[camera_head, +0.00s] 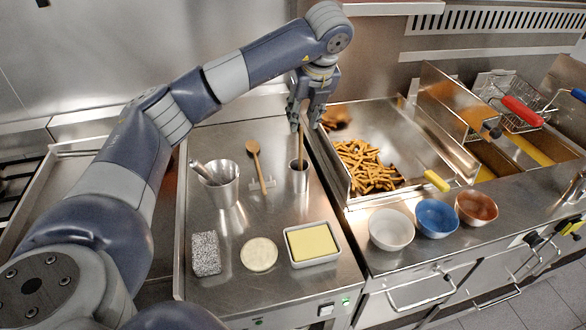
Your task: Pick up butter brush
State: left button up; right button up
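A thin wooden handle, which looks like the butter brush (301,146), stands upright in a small metal cup (299,179) on the steel counter; its lower end is hidden in the cup. My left gripper (304,120) points down from above, directly over the cup. Its fingers are spread, with the top of the handle between or just below the fingertips. I cannot tell whether they touch it. A block of butter (312,242) lies in a white-rimmed dish in front of the cup. My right gripper is not in view.
A larger metal cup with a utensil (222,188) and a wooden spoon (256,160) are left of the small cup. A speckled block (206,254) and pale disc (259,254) lie in front. Right are a fries tray (395,130) and white (391,230), blue (437,218) and brown (476,208) bowls.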

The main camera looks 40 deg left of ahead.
aim_at(301, 128)
pick_arm(q)
jog(key=x, duration=0.3)
jog(key=p+x, duration=0.1)
jog(key=x, duration=0.1)
jog(key=shift+w+a+f+p, duration=0.1)
jog(key=shift+w+f+p, duration=0.2)
jog(key=shift+f, duration=0.05)
jog(key=shift+a+f+p, duration=0.1)
jog(key=shift+f+p, duration=0.3)
jog(key=shift+p, duration=0.1)
jog(key=p+x, duration=0.2)
jog(key=x, duration=0.1)
jog(key=shift+w+f, duration=0.35)
jog(key=shift+f, duration=0.35)
grip_shut()
